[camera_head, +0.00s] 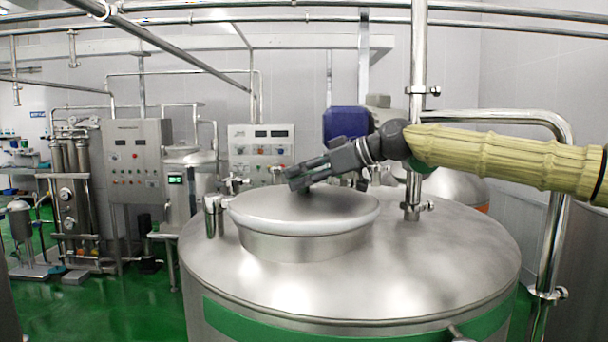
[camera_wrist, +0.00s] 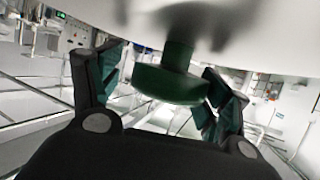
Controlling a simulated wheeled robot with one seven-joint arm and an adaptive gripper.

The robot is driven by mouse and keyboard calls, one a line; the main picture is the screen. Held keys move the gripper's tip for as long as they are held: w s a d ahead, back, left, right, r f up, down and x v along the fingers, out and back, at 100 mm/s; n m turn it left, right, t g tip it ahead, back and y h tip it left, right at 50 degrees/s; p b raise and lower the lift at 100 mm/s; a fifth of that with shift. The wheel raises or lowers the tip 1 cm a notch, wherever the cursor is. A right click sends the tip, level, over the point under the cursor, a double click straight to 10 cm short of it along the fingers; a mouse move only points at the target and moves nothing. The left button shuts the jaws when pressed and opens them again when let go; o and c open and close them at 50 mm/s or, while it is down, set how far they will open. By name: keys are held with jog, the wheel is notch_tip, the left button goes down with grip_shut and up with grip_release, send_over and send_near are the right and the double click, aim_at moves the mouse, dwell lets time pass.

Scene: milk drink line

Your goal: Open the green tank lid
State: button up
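The large steel tank (camera_head: 350,285) has a green band (camera_head: 255,322) around its side. Its round steel lid (camera_head: 305,212) lies flat on the raised neck, closed. My gripper (camera_head: 294,180) is over the far side of the lid, reaching in from the right. In the wrist view a dark green knob (camera_wrist: 170,85) on a short stem stands out from a pale surface. My gripper's two fingers (camera_wrist: 166,66) are apart, one on each side of the knob, with visible gaps. The knob is hidden in the head view.
A vertical steel pipe (camera_head: 416,100) rises right of the lid, and a bent pipe (camera_head: 555,200) stands at the right. A hinge-like fitting (camera_head: 213,208) is at the lid's left. Control cabinets (camera_head: 135,155) stand behind on the green floor (camera_head: 110,315).

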jog(key=shift+s+r, duration=0.4)
jog(key=shift+s, duration=0.1)
jog(key=c, duration=1)
jog(key=shift+w+d, duration=0.1)
jog(key=shift+w, duration=0.1)
jog(key=shift+c, duration=0.2)
jog(key=shift+s, duration=0.1)
